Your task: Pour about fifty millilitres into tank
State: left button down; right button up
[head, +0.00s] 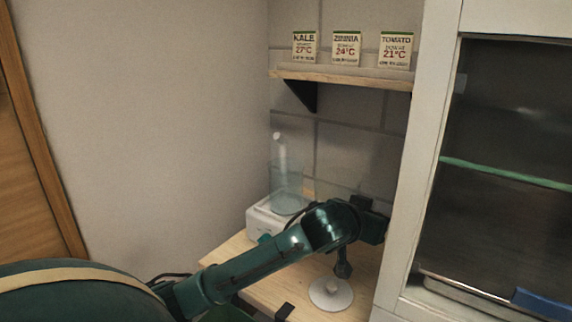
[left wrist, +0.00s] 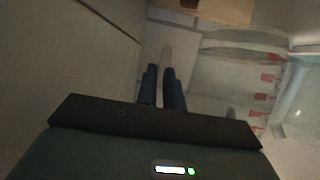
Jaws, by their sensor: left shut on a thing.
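My left gripper (left wrist: 163,88) is shut on a pale, narrow, handle-like part (left wrist: 165,55) in the left wrist view. A clear measuring jug (left wrist: 240,80) with red marks stands out just right of the fingers; its join to that part is not clear. In the head view a clear, tall-walled tank (head: 287,185) sits on a white base (head: 262,221) at the back of the wooden bench. A pale upright tube or neck (head: 279,148) shows at its top. My left arm crosses in front, and its fingertips and the jug cannot be made out there. My right gripper is not in view.
A white disc (head: 331,295) with a small knob lies on the wooden bench (head: 283,290) below my wrist. A shelf (head: 340,79) with several seed cards is above. A white cabinet frame (head: 408,170) stands close at the right, and a wall at the left.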

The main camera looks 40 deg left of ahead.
pick_arm(q)
jog(key=a+r+n+h+b, duration=0.1)
jog(key=a+r+n+h, duration=0.2)
jog(key=r, duration=0.5)
jog(key=a+r+n+h+b, duration=0.1)
jog(key=a+r+n+h, duration=0.1)
jog(key=a+r+n, duration=0.3)
jog(key=shift+a+r+t+h, duration=0.4)
jog(key=shift+a+r, duration=0.15)
jog(key=shift+r, duration=1.55)
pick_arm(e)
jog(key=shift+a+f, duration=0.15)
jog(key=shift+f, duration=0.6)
pick_arm(q)
jog(key=shift+w+a+r+n+h+b, duration=0.15)
jog(key=shift+a+r+n+h+b, duration=0.3)
jog(key=shift+a+r+n, duration=0.2)
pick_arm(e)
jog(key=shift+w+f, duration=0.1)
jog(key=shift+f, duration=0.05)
pick_arm(q)
jog(key=shift+a+r, duration=0.2)
